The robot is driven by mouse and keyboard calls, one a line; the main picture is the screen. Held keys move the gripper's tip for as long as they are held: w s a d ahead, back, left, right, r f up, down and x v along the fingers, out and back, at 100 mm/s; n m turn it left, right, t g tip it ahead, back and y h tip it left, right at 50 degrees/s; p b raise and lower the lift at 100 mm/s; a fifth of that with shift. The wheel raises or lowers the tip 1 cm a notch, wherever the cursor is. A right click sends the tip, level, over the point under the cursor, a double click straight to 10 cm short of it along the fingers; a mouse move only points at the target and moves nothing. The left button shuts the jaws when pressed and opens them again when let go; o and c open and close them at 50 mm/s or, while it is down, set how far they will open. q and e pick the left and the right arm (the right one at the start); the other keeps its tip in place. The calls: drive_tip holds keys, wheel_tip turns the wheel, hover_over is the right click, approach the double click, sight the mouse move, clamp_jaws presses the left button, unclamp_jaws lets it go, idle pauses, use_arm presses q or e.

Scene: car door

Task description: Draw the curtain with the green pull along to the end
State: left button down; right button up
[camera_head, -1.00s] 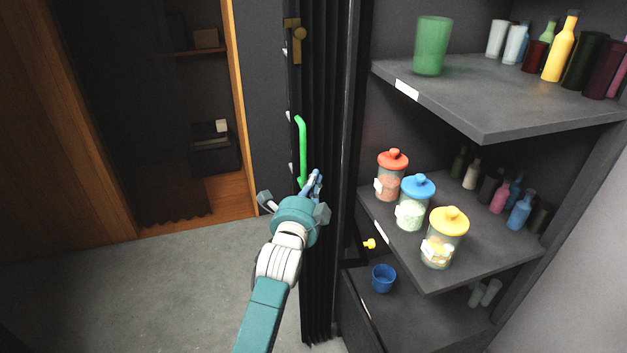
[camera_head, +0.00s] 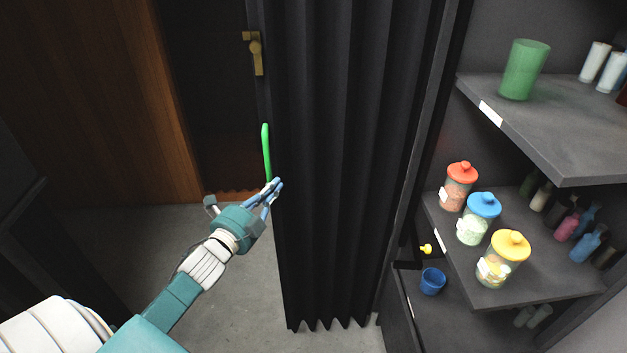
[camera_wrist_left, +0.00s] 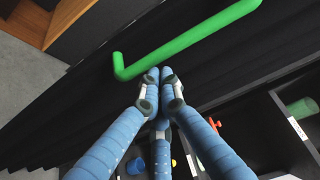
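The dark pleated curtain (camera_head: 345,150) hangs spread over part of the opening, left of the shelves. Its green pull (camera_head: 266,150) is an upright bar at its left edge. In the left wrist view the green pull (camera_wrist_left: 190,40) runs slantwise, with a bent end at left. My left gripper (camera_head: 272,190) is at the pull's lower part. In the left wrist view its blue fingers are drawn together, and the fingertips (camera_wrist_left: 160,74) meet right beside the bar on the shelf side, seemingly touching it. The bar does not visibly pass between the fingers. My right gripper is not in view.
A brass latch (camera_head: 254,52) is near the curtain's upper left edge. A wooden panel (camera_head: 110,100) stands beyond the opening at left. Shelves at right hold a green cup (camera_head: 524,70), lidded jars (camera_head: 478,218) and a blue cup (camera_head: 432,281). Floor left of the curtain is clear.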

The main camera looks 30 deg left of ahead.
use_arm(q)
drive_tip(key=s+a, duration=0.8)
drive_tip(key=a, duration=0.5)
drive_tip(key=shift+s+p, duration=0.25)
drive_tip(key=shift+p, duration=0.1)
drive_tip(key=shift+d+f, duration=0.1)
